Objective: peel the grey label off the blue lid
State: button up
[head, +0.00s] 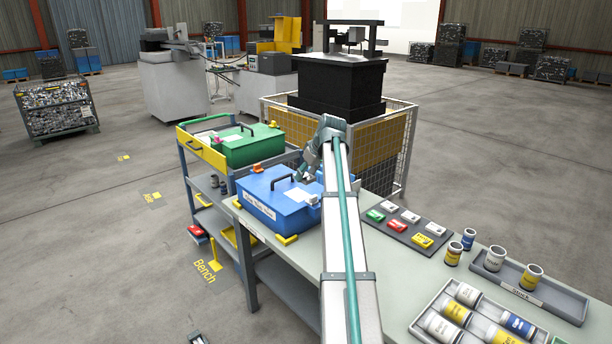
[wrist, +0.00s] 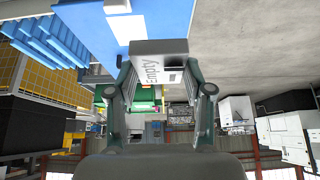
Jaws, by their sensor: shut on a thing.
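The blue box with its blue lid (head: 262,186) stands on the near-left end of the bench, with a dark handle and a white patch on top. The blue lid (wrist: 176,18) fills the top of the wrist view, with a white patch on it. My gripper (wrist: 160,72) is shut on the grey label (wrist: 160,62), which reads "Empty" and sits between both fingertips. In the head view my gripper (head: 309,177) is over the lid's right part, and the label is hard to make out there. I cannot tell whether the label still touches the lid.
A green box (head: 247,146) stands on a shelf cart behind the blue box. A dark mat (head: 407,232) with small cartons lies right of my arm. Trays with cans (head: 530,290) fill the bench's right. A mesh cage (head: 392,150) stands behind the bench.

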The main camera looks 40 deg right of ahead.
jog(key=shift+r+p, duration=0.65)
jog(key=shift+r, duration=0.75)
jog(key=shift+f, duration=0.15)
